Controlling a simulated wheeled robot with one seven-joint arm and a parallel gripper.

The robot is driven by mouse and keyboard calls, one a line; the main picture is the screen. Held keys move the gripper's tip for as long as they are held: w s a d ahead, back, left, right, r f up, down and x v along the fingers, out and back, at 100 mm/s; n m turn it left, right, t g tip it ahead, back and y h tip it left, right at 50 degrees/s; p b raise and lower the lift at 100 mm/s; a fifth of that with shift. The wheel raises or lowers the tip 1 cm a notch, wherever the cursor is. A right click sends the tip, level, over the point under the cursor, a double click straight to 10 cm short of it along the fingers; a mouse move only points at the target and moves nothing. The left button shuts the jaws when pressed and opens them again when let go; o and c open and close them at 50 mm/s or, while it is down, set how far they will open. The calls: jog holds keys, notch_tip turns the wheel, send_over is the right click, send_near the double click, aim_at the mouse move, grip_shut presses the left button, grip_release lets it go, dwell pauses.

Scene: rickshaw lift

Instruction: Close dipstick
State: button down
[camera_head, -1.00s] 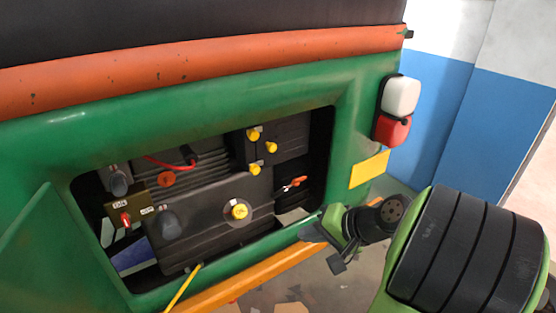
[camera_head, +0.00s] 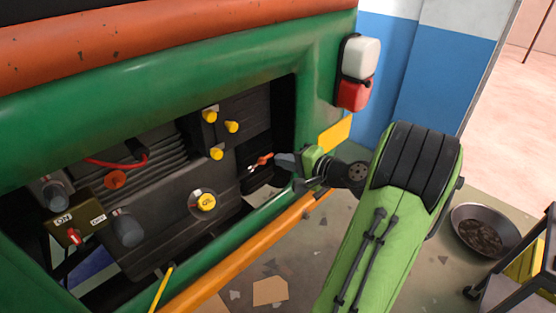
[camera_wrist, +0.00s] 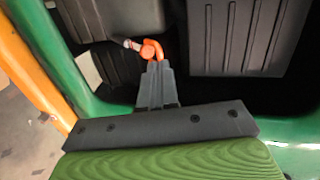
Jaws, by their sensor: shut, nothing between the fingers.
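The dipstick (camera_head: 262,160) has a small orange handle and sits at the right side of the engine bay, beside the dark engine housing. In the wrist view the dipstick's orange loop (camera_wrist: 149,50) lies just past the fingertips, with a pale metal part at its left. My gripper (camera_head: 284,161) is at the right edge of the bay opening, its tips close to the orange handle. In the wrist view my gripper (camera_wrist: 157,69) has its fingers together and appears empty. I cannot tell whether the tips touch the handle.
The green body frame (camera_head: 287,196) and an orange bar (camera_head: 235,250) edge the opening below. Yellow caps (camera_head: 206,202) and an ON/OFF switch box (camera_head: 75,222) are on the engine to the left. A round pan (camera_head: 484,232) lies on the floor at right.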

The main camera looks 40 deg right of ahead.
jog(key=shift+x, duration=1.2)
jog(key=w+f+b, duration=0.3)
jog(key=w+f, duration=0.2)
jog(key=f, duration=0.1)
jog(key=shift+a+f, duration=0.15)
jog(key=shift+f, duration=0.1)
jog(key=shift+w, duration=0.1)
